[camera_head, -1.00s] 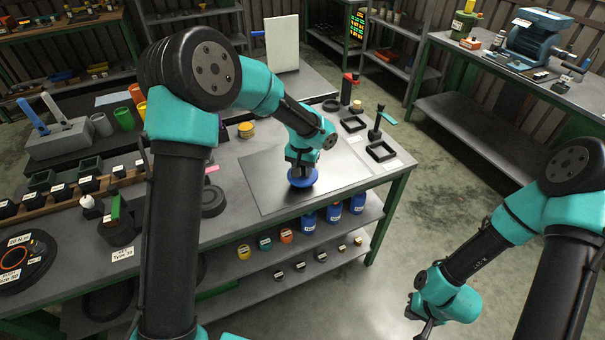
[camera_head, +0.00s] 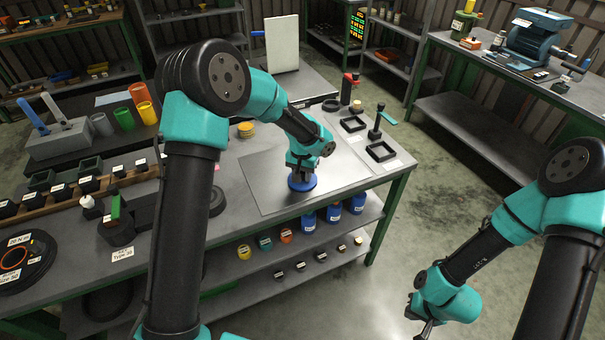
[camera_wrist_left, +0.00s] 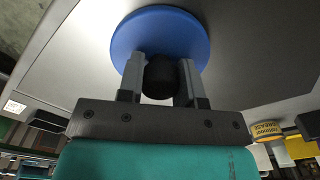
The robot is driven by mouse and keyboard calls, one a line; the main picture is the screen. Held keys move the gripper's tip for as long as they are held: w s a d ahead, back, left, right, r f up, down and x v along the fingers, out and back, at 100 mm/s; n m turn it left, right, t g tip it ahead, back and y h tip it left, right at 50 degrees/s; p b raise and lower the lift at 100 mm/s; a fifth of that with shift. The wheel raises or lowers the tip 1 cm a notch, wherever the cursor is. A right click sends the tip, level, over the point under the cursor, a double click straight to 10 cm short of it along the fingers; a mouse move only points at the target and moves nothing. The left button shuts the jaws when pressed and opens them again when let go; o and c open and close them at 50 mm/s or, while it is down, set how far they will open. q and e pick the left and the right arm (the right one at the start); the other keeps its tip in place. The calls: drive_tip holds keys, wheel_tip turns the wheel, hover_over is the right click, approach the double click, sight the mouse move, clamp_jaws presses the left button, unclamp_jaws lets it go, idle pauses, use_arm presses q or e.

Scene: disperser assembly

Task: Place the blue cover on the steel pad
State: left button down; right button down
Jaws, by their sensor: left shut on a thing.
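The blue cover (camera_head: 302,184) is a round disc with a dark knob on top, at the steel pad on the workbench. The steel pad (camera_head: 262,190) is a flat, shiny grey sheet. My left gripper (camera_head: 300,176) points down over the cover. In the left wrist view, the gripper (camera_wrist_left: 160,85) has its fingers shut on the black knob of the blue cover (camera_wrist_left: 160,30). I cannot tell whether the cover's underside touches the pad. My right gripper (camera_head: 428,322) hangs low at the right, away from the bench; its fingers are too small and partly cut off to read.
Black square frames (camera_head: 381,151) and a dark upright tool (camera_head: 375,122) stand right of the pad. A yellow round stack (camera_head: 246,129) sits behind it. Blue containers (camera_head: 333,211) stand on the shelf below the bench's front edge. The pad around the cover is clear.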

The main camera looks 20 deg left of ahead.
use_arm(q)
drive_tip(key=c, duration=0.8)
unclamp_jaws()
drive_tip(key=shift+f, duration=0.15)
wheel_tip(320, 180, up, 12)
drive_tip(key=shift+s+r, duration=0.1)
drive_tip(key=shift+r, duration=0.1)
